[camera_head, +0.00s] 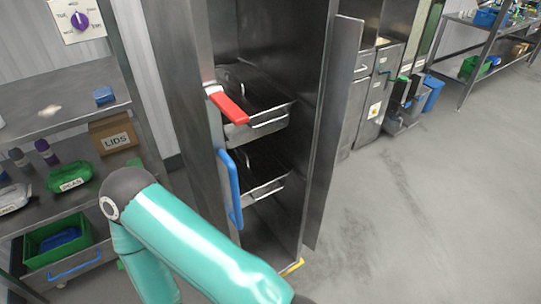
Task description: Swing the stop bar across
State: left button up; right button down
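The stop bar appears to be the red bar (229,107) on the left front post of a tall metal cabinet (183,90). Its upper left end meets a pale mount on the post. The bar slants down to the right and ends in front of the upper tray (268,120), well short of the cabinet's right side. A teal arm of mine crosses the lower left foreground and runs out of the bottom edge. Neither gripper is in view, and nothing of mine touches the red bar.
A blue handle (235,200) stands upright below the bar. A lower tray (264,190) sits in the open cabinet. A metal panel (333,130) stands out at its right. Shelves with a LIDS box (114,139) and a PEAS bag (70,177) are left. Floor (420,220) at right is clear.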

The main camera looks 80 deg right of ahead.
aim_at(347, 32)
jog(key=z, duration=0.4)
jog(key=i, duration=0.15)
jog(key=u, duration=1.6)
jog(key=k, duration=2.9)
jog(key=u, duration=1.7)
jog(key=i, duration=0.1)
jog(key=z, duration=3.45)
jog(key=i, duration=1.05)
